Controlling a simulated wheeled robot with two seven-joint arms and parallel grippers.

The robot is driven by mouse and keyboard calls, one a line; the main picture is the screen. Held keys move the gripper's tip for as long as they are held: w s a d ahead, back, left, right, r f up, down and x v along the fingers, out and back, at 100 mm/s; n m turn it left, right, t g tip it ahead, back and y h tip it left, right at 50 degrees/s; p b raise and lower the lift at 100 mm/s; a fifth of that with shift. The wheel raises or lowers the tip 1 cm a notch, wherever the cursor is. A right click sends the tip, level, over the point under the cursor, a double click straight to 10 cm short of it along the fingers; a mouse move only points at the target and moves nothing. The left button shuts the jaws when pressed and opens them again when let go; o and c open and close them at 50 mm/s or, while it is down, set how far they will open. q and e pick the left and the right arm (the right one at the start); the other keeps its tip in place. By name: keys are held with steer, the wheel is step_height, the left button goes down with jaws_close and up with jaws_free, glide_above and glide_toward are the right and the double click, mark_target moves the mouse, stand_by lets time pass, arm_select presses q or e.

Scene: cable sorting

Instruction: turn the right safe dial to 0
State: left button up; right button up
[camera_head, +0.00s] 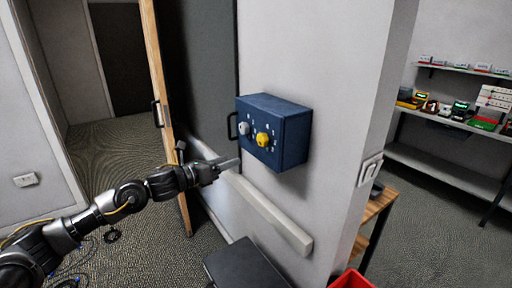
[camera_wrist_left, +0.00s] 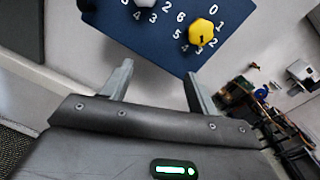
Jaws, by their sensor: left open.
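A blue safe (camera_head: 288,142) is mounted on the grey wall; its front also shows in the left wrist view (camera_wrist_left: 130,40). The yellow right dial (camera_head: 262,139) has white numbers around it and appears in the wrist view (camera_wrist_left: 202,33), with the 0 at its upper right there. I cannot tell for sure which number it points to. The grey left dial (camera_head: 244,128) is beside it, cut off at the top in the wrist view. My left gripper (camera_head: 232,163) is open and empty, below and left of the dials, apart from the safe. My right gripper is out of view.
A dark handle (camera_head: 232,126) sticks out at the safe's left edge. A white rail (camera_head: 270,213) runs along the wall below, above a dark box (camera_head: 248,266). A door (camera_head: 170,110) stands open at left. Shelves (camera_head: 450,170) with devices are far right.

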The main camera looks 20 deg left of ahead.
mark_target(259, 141)
arm_select(q)
steer(key=s+d+r+m+h, duration=0.1)
steer(key=s+r+m+h, duration=0.1)
steer(key=s+r+m, duration=0.3)
steer(key=shift+g, duration=0.3)
steer(key=p+x, duration=0.1)
steer(key=x, duration=0.2)
steer(key=p+x, duration=0.2)
steer(key=x, duration=0.2)
steer(key=p+x, duration=0.1)
steer(key=x, duration=0.3)
steer(key=shift+w+a+r, duration=0.2)
steer(key=shift+w+a, duration=0.1)
steer(key=shift+w, duration=0.1)
steer(key=shift+w+d+f+p, duration=0.1)
steer(key=shift+w+d+p, duration=0.3)
steer(key=shift+w, duration=0.05)
steer(key=shift+c, duration=0.5)
steer(key=c, duration=0.9)
